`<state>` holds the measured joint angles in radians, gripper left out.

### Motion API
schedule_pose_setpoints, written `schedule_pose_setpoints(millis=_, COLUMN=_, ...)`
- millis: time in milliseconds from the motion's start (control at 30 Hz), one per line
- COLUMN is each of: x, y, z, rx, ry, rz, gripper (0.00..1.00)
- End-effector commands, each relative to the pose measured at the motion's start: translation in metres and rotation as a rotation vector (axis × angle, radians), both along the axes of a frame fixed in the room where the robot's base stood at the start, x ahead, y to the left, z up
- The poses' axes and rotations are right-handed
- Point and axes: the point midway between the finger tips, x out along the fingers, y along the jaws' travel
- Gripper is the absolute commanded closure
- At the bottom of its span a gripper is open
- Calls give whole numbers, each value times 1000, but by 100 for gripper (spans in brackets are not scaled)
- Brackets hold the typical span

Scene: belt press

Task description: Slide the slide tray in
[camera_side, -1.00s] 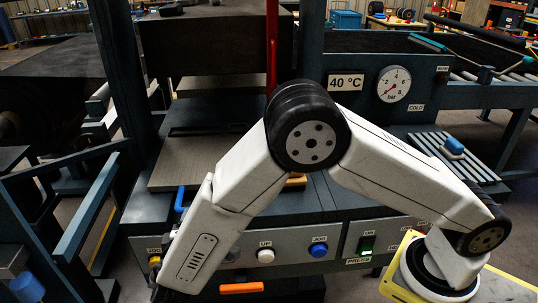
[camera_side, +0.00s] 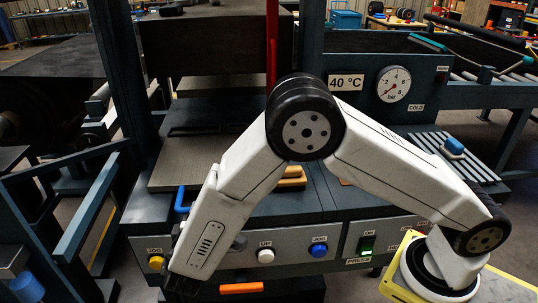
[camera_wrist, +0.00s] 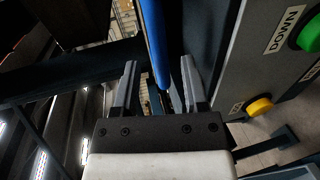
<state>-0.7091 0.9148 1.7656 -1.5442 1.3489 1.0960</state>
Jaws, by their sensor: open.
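The slide tray (camera_side: 180,162) shows in the side view as a flat grey-brown plate under the dark press block, with its near part out in front. A blue bar handle (camera_side: 181,199) is at its front left corner. My gripper is mostly hidden at the lower end of my arm in the side view. In the wrist view my gripper (camera_wrist: 158,64) is open. The blue handle (camera_wrist: 154,38) runs down from the top edge to between the fingertips. I cannot tell whether a finger touches it.
An orange handle (camera_side: 241,288) sits below. A red post (camera_side: 272,45) stands behind my arm. A dark frame rail (camera_side: 85,210) is at left.

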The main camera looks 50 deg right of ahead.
Motion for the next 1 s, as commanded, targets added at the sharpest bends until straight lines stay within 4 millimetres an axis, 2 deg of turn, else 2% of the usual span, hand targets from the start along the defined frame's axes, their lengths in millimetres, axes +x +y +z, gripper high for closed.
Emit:
schedule_pose_setpoints(millis=300, x=20, y=-21, z=-6, rx=0, ry=0, rz=-1, gripper=44)
schedule_pose_setpoints(millis=667, x=23, y=-23, z=-7, rx=0, ry=0, rz=0, gripper=44)
schedule_pose_setpoints(millis=833, x=23, y=-23, z=-7, rx=0, ry=0, rz=0, gripper=98)
schedule_pose_setpoints(millis=1000, x=22, y=-23, z=-7, rx=0, ry=0, rz=0, gripper=100)
